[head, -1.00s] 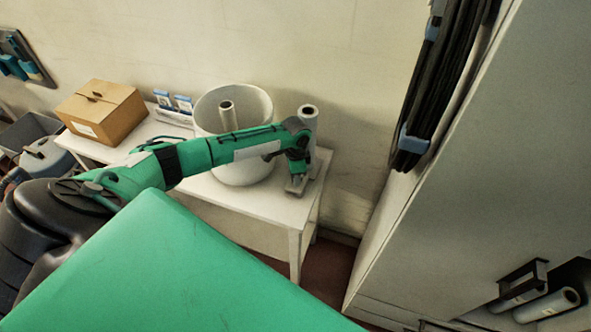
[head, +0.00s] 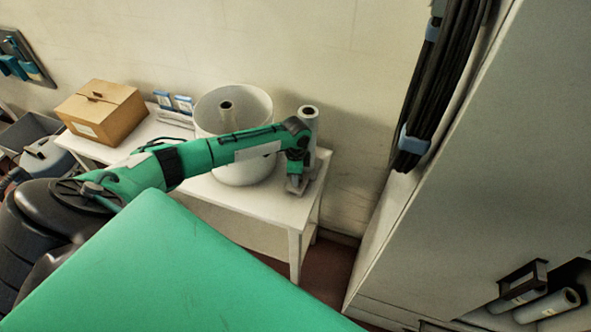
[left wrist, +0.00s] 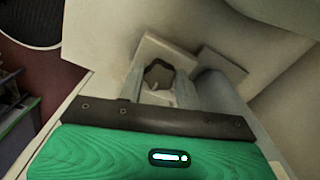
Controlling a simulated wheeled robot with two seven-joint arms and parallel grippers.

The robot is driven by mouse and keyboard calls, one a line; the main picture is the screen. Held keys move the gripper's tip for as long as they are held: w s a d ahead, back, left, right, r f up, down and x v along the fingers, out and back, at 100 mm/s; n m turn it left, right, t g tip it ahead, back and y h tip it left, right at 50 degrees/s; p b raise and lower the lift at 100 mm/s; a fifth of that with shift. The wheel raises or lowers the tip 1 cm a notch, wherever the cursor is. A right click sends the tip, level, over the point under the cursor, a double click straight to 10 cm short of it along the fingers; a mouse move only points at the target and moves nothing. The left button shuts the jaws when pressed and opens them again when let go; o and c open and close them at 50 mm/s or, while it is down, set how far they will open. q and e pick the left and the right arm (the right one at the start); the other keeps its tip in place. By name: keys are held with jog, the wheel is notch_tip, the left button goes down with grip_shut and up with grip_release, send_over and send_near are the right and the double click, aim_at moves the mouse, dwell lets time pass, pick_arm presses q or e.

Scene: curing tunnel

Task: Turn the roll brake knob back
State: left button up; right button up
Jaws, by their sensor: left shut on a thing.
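My left gripper (head: 296,186) is low over the right front end of the white table, just in front of an upright pale roll (head: 309,118). In the left wrist view my left gripper (left wrist: 160,80) has its two pale fingers on either side of a small dark knob (left wrist: 158,73), shut on it. The roll (left wrist: 217,92) stands close to the right of the fingers there. The knob is hidden in the head view, and its turn angle cannot be read. My right gripper is not in view.
A large white bin (head: 245,172) with a roll inside stands left of the gripper, behind my forearm. A cardboard box (head: 101,110) sits farther left on the table (head: 262,207). A tall pale cabinet (head: 480,190) with hanging black hoses is at right.

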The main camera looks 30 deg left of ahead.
pick_arm(q)
jog(key=o, duration=1)
jog(key=shift+r, duration=0.1)
notch_tip(320, 180, up, 14)
jog(key=b, duration=0.3)
